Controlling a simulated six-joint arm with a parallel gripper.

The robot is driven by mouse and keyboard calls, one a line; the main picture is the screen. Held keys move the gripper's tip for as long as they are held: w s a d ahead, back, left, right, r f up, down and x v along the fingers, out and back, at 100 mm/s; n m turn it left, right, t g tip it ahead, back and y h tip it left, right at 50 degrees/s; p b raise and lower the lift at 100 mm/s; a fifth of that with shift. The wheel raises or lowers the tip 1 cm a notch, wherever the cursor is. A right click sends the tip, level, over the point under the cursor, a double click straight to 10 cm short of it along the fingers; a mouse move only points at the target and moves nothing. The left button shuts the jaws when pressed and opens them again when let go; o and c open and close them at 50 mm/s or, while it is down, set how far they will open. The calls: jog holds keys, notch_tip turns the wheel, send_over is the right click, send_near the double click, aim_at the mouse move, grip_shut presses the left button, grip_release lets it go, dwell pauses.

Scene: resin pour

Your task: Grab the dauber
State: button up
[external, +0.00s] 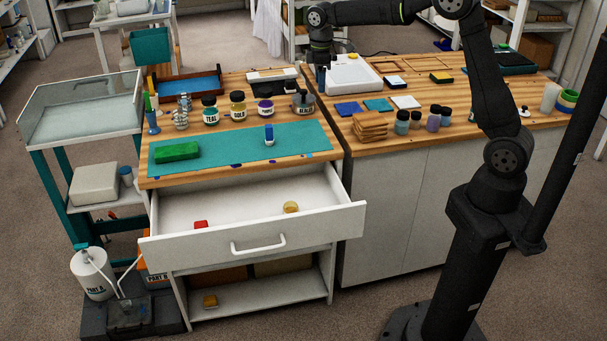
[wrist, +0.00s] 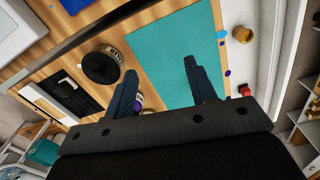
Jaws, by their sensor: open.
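Several labelled jars (external: 238,107) and a dark-lidded can (external: 303,102) stand behind the mat. A green block (external: 177,151) lies on its left. The drawer (external: 252,221) below is open. A white device (external: 352,74) stands to the gripper's right.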

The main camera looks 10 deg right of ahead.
send_over(269, 139)
jog(key=w, duration=0.1)
jog(key=f, duration=1)
jog(key=shift+w+d+f, duration=0.2)
jog(key=shift+d+f, duration=0.15)
jog(key=shift+f, duration=0.05)
jog(key=shift+n, duration=0.3)
jog(key=shift+s+a+f, duration=0.1)
jog(key=shift+f, duration=1.2)
jog(key=shift+a+f, duration=0.1)
jog(key=shift+f, duration=1.2)
jog(key=c, duration=1.1)
